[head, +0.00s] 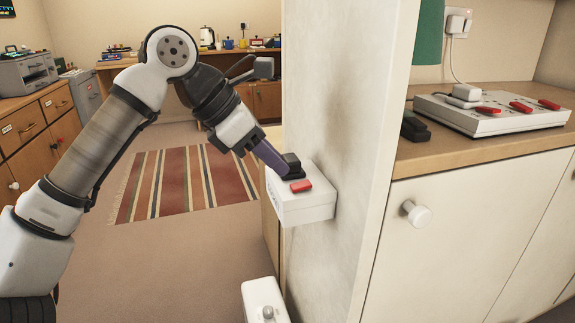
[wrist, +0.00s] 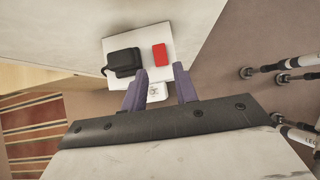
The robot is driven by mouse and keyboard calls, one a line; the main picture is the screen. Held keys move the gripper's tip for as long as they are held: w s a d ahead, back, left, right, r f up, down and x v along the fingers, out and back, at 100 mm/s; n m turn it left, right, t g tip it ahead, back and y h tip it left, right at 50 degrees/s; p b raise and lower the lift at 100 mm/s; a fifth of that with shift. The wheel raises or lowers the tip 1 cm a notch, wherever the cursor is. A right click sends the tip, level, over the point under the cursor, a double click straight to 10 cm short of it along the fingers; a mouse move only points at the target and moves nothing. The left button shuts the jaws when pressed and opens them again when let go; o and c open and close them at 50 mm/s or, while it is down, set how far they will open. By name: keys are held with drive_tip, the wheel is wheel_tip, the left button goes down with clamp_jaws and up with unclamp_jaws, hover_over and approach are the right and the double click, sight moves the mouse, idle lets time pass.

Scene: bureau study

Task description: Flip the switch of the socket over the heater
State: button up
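A white socket box (head: 305,207) is fixed to the narrow end of a pale wall panel. On it sit a black plug (head: 291,166) and a red switch (head: 301,186); the switch's rocker position is too small to tell. The wrist view shows the red switch (wrist: 160,54) right of the black plug (wrist: 123,62) on the white socket. A white appliance with a grey knob (head: 263,302), apparently the heater, stands below, mostly cut off. My gripper (head: 277,163) has purple fingers, open and empty (wrist: 157,80), at the socket's near edge. I cannot tell whether they touch it.
The wall panel (head: 335,120) stands right beside my gripper. Right of it, a counter (head: 460,147) carries a white power strip (head: 490,118) with red switches; a wall socket (head: 457,23) is above. A striped rug (head: 180,185) and open floor lie left.

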drive_tip(key=p+v, duration=0.1)
drive_tip(key=v, duration=0.7)
drive_tip(key=shift+a+p, duration=0.15)
drive_tip(key=shift+p, duration=0.2)
drive_tip(key=shift+s+r, duration=0.1)
drive_tip(key=shift+r, duration=0.05)
